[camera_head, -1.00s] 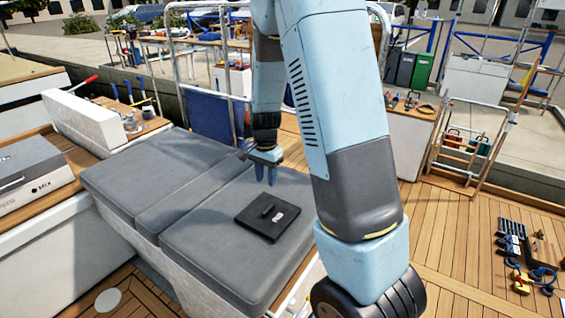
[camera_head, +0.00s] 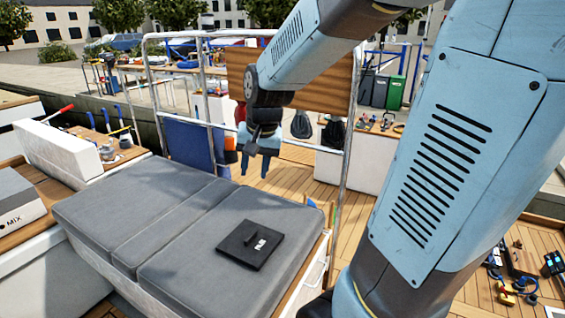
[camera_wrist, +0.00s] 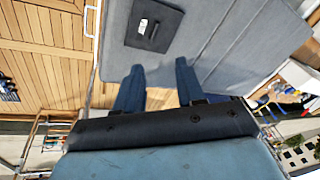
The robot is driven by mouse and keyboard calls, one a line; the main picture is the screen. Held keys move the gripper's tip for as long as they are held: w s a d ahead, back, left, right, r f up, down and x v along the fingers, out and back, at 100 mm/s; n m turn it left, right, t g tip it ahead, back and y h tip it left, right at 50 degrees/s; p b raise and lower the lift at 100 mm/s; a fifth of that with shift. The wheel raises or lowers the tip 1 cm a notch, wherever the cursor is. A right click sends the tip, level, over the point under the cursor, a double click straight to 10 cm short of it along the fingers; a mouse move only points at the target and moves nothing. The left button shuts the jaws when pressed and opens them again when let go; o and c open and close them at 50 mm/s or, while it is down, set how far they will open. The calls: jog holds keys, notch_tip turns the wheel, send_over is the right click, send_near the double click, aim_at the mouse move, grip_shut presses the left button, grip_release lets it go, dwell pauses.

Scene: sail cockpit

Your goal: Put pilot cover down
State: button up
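The pilot cover (camera_head: 251,245) is a flat black square plate with a raised handle and a white label. It lies flat on the grey cushion (camera_head: 170,262), near the cushion's right end. It also shows in the wrist view (camera_wrist: 154,24), beyond my fingertips. My gripper (camera_head: 256,165) hangs above and behind the cushion's far edge in the head view, apart from the cover. In the wrist view my gripper's two blue fingers (camera_wrist: 159,70) are spread, with nothing between them.
A metal rail frame (camera_head: 152,95) stands behind the cushion, close to my arm. Wooden deck (camera_head: 330,172) lies open at the right, with small gear at the far right.

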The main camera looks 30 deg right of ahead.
jog(key=s+r+n+t, duration=0.1)
jog(key=s+r+n, duration=0.1)
jog(key=s, duration=0.5)
jog(key=s+r+n+t+h, duration=0.1)
jog(key=s+r+n, duration=0.2)
jog(key=s+r, duration=0.2)
jog(key=shift+s+r+t, duration=0.25)
jog(key=shift+s+t, duration=0.05)
jog(key=shift+s, duration=0.7)
jog(key=shift+s+d, duration=0.15)
